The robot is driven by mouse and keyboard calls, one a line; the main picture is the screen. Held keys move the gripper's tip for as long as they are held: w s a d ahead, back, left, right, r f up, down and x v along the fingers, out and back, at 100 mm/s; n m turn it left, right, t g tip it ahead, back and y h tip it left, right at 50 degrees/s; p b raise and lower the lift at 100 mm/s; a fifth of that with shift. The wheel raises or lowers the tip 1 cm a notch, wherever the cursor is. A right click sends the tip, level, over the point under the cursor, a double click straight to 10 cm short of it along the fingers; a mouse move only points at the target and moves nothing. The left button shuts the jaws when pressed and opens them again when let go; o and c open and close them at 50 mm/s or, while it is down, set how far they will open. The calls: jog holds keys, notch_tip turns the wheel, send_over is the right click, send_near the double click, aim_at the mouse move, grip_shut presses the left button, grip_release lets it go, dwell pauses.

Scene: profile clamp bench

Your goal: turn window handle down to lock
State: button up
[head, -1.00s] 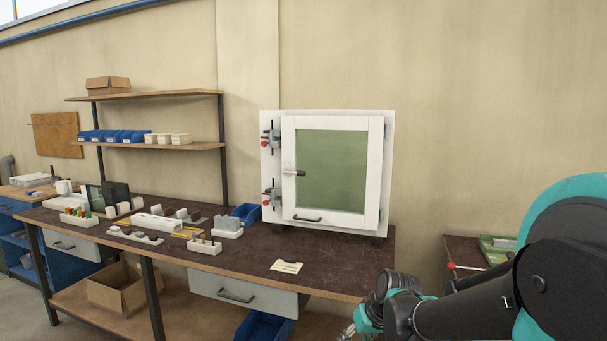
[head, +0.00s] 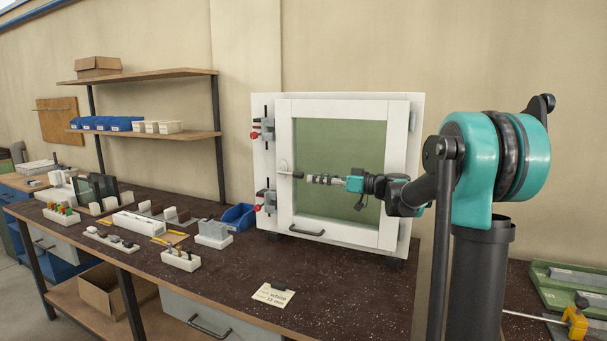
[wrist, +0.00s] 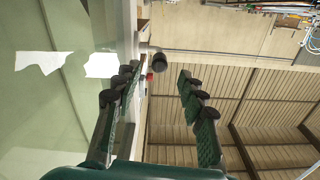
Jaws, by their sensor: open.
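The white window (head: 347,107) with a green pane stands upright on the bench. Its handle (head: 285,173) is on the left stile, with the lever lying about level and its dark grip (head: 298,174) pointing right. My gripper (head: 309,179) is in front of the pane, just right of the grip. In the wrist view, my gripper (wrist: 160,80) is open, with one finger on each side. The grip's dark round end (wrist: 158,62) shows ahead between the fingertips, apparently not clasped. I cannot tell whether a finger touches it.
Two grey clamps with red knobs (head: 257,208) sit on the frame's left edge. A blue bin (head: 238,217) and small racks stand left of the window. A paper card (head: 272,295) lies on the bench front. The bench top before the window is otherwise clear.

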aim_at(303, 176)
jog(key=x, duration=0.7)
jog(key=shift+w+a, duration=0.1)
jog(key=shift+a, duration=0.05)
grip_shut()
dwell(0.3)
